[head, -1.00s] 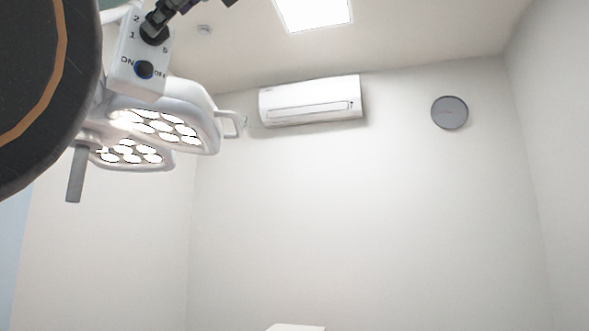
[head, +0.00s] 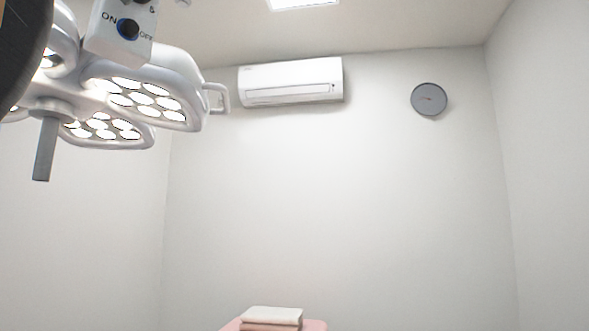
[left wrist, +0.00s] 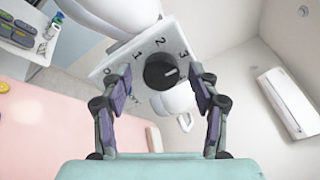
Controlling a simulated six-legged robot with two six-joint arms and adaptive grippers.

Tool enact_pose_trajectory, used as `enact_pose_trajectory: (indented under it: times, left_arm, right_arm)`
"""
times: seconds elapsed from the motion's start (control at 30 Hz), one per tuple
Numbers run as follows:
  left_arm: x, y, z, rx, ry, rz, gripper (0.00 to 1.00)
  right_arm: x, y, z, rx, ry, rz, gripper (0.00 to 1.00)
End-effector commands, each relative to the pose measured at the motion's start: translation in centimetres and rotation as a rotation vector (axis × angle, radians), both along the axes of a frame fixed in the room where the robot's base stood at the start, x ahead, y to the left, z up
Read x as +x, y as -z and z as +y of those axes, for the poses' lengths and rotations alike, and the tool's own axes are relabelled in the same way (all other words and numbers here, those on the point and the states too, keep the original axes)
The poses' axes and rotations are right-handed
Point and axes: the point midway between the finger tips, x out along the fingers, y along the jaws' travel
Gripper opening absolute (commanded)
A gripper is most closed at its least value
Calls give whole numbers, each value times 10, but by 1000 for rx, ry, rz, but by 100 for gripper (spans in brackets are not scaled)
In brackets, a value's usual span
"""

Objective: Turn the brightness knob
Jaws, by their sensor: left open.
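The brightness knob (left wrist: 160,72) is a round black dial on a white control panel (left wrist: 112,65), seen face-on in the left wrist view. The numbers 1, 2 and 3 are printed around it. Its pale pointer mark is turned to the right, toward the 3 side. My left gripper (left wrist: 160,80) is open, with one finger on each side of the knob and visible gaps between. In the head view the control panel (head: 104,38) is cut off at the top, with the ON/OFF switch (head: 128,29) visible. My right gripper is in neither view.
The surgical lamp heads (head: 150,88) are lit, with a side handle (head: 222,97) and a grey hanging handle (head: 44,150). An air conditioner (head: 290,82) and clock (head: 429,99) are on the wall. A pink bed (head: 314,325) with folded towels (head: 272,314) lies below.

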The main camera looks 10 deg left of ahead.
Motion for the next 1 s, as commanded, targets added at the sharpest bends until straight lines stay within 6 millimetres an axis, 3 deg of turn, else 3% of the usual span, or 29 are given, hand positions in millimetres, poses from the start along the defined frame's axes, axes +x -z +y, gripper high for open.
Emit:
enact_pose_trajectory:
  times: [0.37,1.0]
  left_arm:
    - [-1,0,-4,0,2,1,59]
    - [0,0,-1,-1,1,2,7]
  right_arm:
    - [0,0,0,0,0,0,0]
    - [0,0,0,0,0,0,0]
